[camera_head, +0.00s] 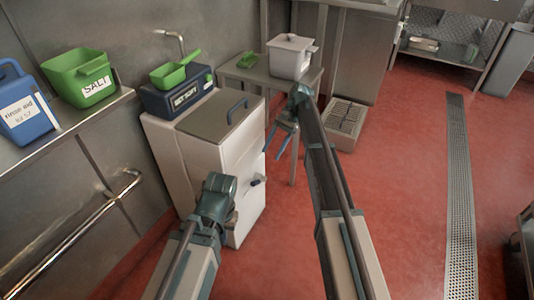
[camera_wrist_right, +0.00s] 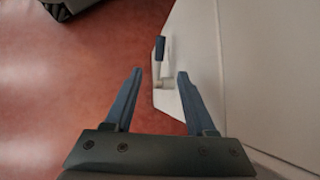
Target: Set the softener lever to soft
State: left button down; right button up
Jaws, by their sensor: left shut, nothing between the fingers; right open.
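The softener lever (camera_head: 257,181), with a dark blue handle, sticks out from the right face of the white cabinet (camera_head: 236,165). In the right wrist view the lever (camera_wrist_right: 158,52) stands with its blue handle pointing up the picture, on a pale plate. My right gripper (camera_head: 278,143) is open and empty, in front of the cabinet and above the lever. In the right wrist view its fingers (camera_wrist_right: 160,74) spread to either side of the lever's line, apart from it. My left gripper (camera_head: 231,218) is shut and empty, low beside the cabinet; its fingertips are mostly hidden.
The cabinet has a grey lid (camera_head: 222,115). A dark blue box (camera_head: 178,97) with a green scoop (camera_head: 176,74) stands behind it. A green salt tub (camera_head: 80,77) and a blue rinse aid jug (camera_head: 25,112) sit on the left shelf. Red floor is open at right.

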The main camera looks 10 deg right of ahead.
pick_arm(q)
jog(key=shift+r, duration=0.65)
pick_arm(e)
jog(key=shift+v, duration=0.8)
pick_arm(q)
notch_tip(320, 180, up, 6)
jog(key=p, duration=0.6)
pick_arm(e)
jog(key=r+t+h, duration=0.2)
jog(key=t+h, duration=0.3)
send_over(254, 182)
jog(key=s+d, duration=0.2)
jog(key=shift+w+a+m, duration=0.2)
jog(key=shift+a+m, duration=0.05)
jog(key=shift+m, duration=0.05)
jog(key=shift+f, duration=0.15)
jog(key=f+b, duration=0.4)
jog(key=w+a+f+b, duration=0.1)
jog(key=f+b, duration=0.3)
jog(key=f, duration=0.1)
jog(key=f+b, duration=0.4)
jog(key=b, duration=0.1)
jog(key=shift+w+a+f, duration=0.25)
jog(key=shift+w+a, duration=0.05)
jog(key=shift+a, duration=0.05)
pick_arm(q)
notch_tip(254, 182, down, 14)
jog(key=shift+r, duration=0.2)
